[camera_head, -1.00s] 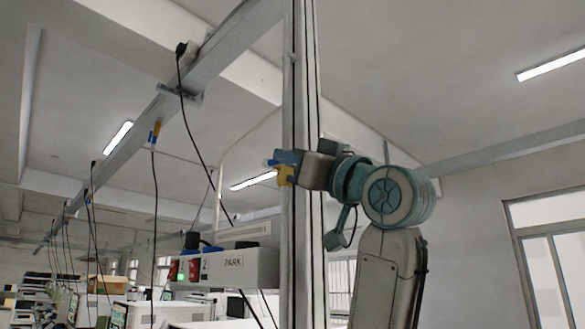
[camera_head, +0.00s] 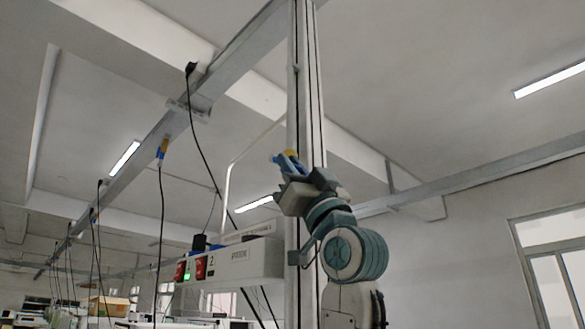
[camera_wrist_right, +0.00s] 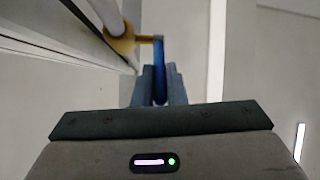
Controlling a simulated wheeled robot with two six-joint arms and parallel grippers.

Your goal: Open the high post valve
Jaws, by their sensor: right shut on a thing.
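The high post valve has a yellow-brass body (camera_wrist_right: 121,40) on a pipe beside the post and a blue lever handle (camera_wrist_right: 160,72), both in the right wrist view. In the head view the blue handle (camera_head: 279,159) and a bit of yellow body (camera_head: 291,153) show at the gripper's tip, in front of the grey post (camera_head: 305,90). My right gripper (camera_head: 286,165) is shut on the blue handle; in the right wrist view its fingers (camera_wrist_right: 160,88) stand on both sides of it. My left gripper is not in view.
A white box (camera_head: 245,262) with red switches and a green light sits left of the post, just below my right gripper. A beam (camera_head: 190,100) with hanging black cables runs overhead on the left. The space right of my arm is clear up to the window (camera_head: 560,260).

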